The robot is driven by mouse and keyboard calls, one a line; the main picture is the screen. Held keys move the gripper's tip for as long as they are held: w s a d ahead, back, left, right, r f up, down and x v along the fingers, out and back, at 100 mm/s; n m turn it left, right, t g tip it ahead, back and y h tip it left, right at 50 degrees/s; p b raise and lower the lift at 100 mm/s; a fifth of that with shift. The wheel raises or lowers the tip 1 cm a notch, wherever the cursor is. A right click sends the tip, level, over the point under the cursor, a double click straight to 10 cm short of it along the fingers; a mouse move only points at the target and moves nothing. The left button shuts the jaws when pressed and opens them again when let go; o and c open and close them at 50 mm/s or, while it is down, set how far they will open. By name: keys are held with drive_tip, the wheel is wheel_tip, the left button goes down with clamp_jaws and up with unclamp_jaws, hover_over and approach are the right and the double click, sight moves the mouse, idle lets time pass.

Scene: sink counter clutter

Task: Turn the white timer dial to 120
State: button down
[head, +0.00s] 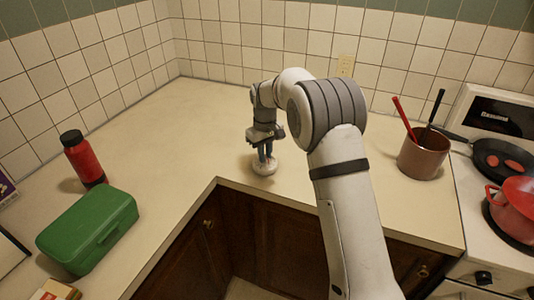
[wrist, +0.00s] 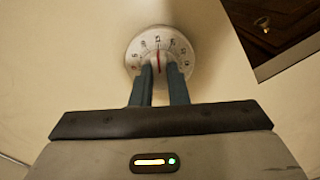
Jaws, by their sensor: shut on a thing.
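The white timer dial (head: 264,168) lies on the counter near the inner corner of its front edge. In the wrist view the round white dial (wrist: 183,49) shows black marks and a red pointer line near its middle. The numbers are too small to read surely. My gripper (head: 264,153) points down onto the dial from above. In the wrist view its two blue-grey fingers (wrist: 160,72) are close together over the dial's centre, shut on its knob, which they mostly hide.
A green box (head: 88,230) and a red bottle (head: 84,160) stand on the left counter. A brown utensil pot (head: 423,155) stands at right, beside the stove with a black pan (head: 487,150) and a red pot (head: 515,203). The counter behind the dial is clear.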

drive_tip(key=shift+m, duration=2.7)
drive_tip(key=c, duration=1.4)
unclamp_jaws()
wheel_tip(320, 180, up, 8)
drive_tip(key=shift+f+b, duration=0.1)
drive_tip(key=shift+b, duration=0.45)
